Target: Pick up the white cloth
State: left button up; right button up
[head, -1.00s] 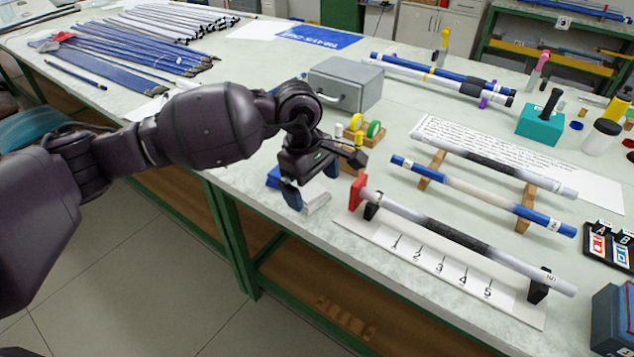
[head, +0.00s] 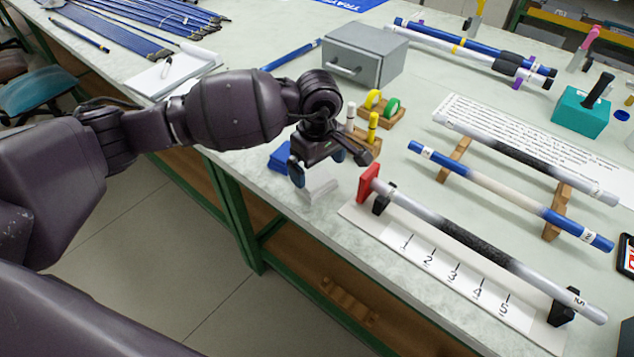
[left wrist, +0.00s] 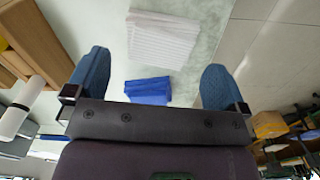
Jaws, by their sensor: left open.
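The white cloth (head: 321,187) lies folded on the table near its front edge, left of the red stop block. It also shows in the left wrist view (left wrist: 162,38), with fine stripes. My left gripper (head: 318,166) is just above it in the head view, fingers pointing down, open and empty. In the left wrist view the blue-padded fingers (left wrist: 155,66) stand wide apart, with the white cloth in line with the gap between them. A folded blue cloth (head: 280,158) lies beside the white one, and it also shows in the left wrist view (left wrist: 148,90). My right gripper is out of view.
A red stop block (head: 368,182) and a numbered board (head: 455,270) with a rod above it stand close on the right. A wooden holder (head: 386,112) with tape rolls and a grey box (head: 365,55) are behind. The table edge is near.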

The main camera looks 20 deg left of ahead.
aim_at(317, 178)
pick_arm(q)
jog(key=shift+f, duration=0.35)
notch_tip(317, 178, down, 4)
jog(key=shift+a+f+b, duration=0.1)
jog(key=shift+a+b, duration=0.05)
jog(key=shift+b, duration=0.2)
jog(key=shift+c, duration=0.2)
jog(key=c, duration=0.6)
jog(key=shift+o, duration=0.2)
notch_tip(317, 178, up, 20)
jog(key=p, duration=0.2)
